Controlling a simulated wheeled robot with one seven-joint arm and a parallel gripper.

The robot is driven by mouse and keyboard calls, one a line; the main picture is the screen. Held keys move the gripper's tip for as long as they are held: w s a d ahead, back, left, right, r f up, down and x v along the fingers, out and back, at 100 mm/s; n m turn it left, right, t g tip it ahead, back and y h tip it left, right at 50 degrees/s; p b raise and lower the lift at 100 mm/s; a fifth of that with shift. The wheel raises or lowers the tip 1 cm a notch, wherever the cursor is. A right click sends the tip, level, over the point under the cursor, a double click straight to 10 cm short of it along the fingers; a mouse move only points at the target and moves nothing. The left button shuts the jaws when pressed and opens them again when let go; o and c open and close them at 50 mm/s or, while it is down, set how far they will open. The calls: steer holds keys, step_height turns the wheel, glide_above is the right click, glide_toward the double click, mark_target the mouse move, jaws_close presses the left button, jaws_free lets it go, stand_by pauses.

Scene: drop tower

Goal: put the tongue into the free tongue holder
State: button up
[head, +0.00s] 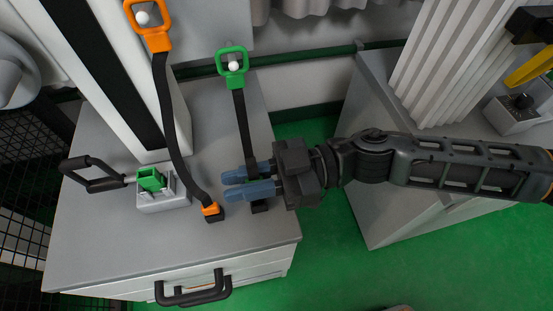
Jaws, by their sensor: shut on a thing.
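A black strap (243,122) hangs from a green loop (232,66), which sits around a white knob at the back. My gripper (249,181) has its blue fingers closed at this strap's lower end, which I take to be the tongue; the fingers mostly hide it. A dark block (260,206) shows just below the fingers; I cannot tell whether it is joined to the tongue. A grey holder block (161,198) with a green upright piece (151,179) stands left on the cabinet top. Whether its slot is free is unclear.
A second black strap (172,115) runs from an orange loop (150,36) to an orange-and-black end piece (211,212) left of my gripper. A black handle (92,175) is at the left. The grey cabinet top (110,240) is clear at the front left.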

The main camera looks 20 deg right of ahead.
steer(key=shift+f+b, duration=1.45)
steer(key=shift+b, duration=0.3)
steer(key=shift+f+b, duration=0.35)
steer(key=shift+f, duration=0.85)
steer(key=o, duration=0.9)
steer(key=shift+f, duration=0.15)
steer(key=shift+d, duration=0.1)
steer(key=shift+s+d+p, duration=0.15)
steer(key=shift+d+p, duration=0.2)
steer(key=shift+d, duration=3.45)
